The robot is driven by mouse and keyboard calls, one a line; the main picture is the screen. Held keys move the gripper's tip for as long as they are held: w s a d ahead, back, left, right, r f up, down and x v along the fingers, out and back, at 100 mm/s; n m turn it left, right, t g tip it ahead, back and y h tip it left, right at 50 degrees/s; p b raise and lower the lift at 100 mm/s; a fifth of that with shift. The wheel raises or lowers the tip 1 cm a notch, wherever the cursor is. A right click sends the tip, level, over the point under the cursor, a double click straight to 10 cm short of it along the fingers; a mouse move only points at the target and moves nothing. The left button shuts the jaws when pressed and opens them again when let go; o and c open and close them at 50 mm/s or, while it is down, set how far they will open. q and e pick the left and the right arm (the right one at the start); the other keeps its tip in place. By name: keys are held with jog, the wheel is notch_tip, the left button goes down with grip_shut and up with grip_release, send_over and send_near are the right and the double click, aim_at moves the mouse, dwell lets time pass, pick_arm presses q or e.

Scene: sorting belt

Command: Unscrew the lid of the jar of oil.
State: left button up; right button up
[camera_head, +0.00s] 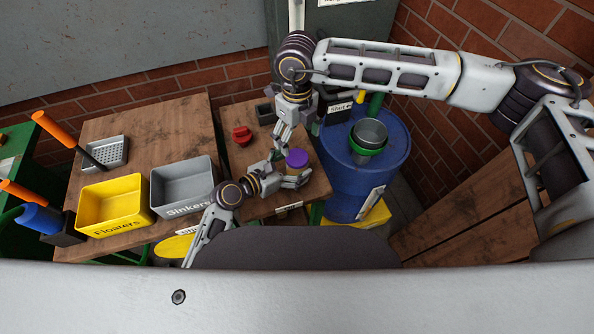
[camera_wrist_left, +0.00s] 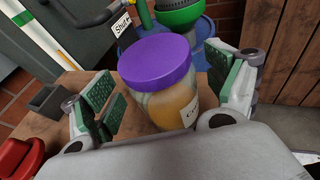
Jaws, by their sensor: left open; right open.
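The jar of oil has a purple lid (camera_head: 297,157) and stands upright on the small wooden table. In the left wrist view the purple lid (camera_wrist_left: 156,60) sits on a clear jar of amber oil (camera_wrist_left: 172,105) with a white label. My left gripper (camera_head: 290,169) is open, with its fingers on either side of the jar; the green pads look apart from the glass. My right gripper (camera_head: 281,140) is open, pointing down, just above and left of the lid in the head view. It holds nothing visible.
A red object (camera_head: 241,136) and a small dark box (camera_head: 265,113) are on the same table. A blue barrel (camera_head: 370,180) with a green-rimmed bucket (camera_head: 368,134) stands to the right. Yellow (camera_head: 113,201) and grey (camera_head: 183,184) bins are at the left.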

aim_at(297, 157)
pick_arm(q)
jog(key=shift+x, duration=0.8)
grip_shut()
dwell(0.8)
pick_arm(e)
jog(key=shift+f, duration=0.15)
jog(key=shift+f, duration=3.9)
jog(key=shift+c, duration=0.3)
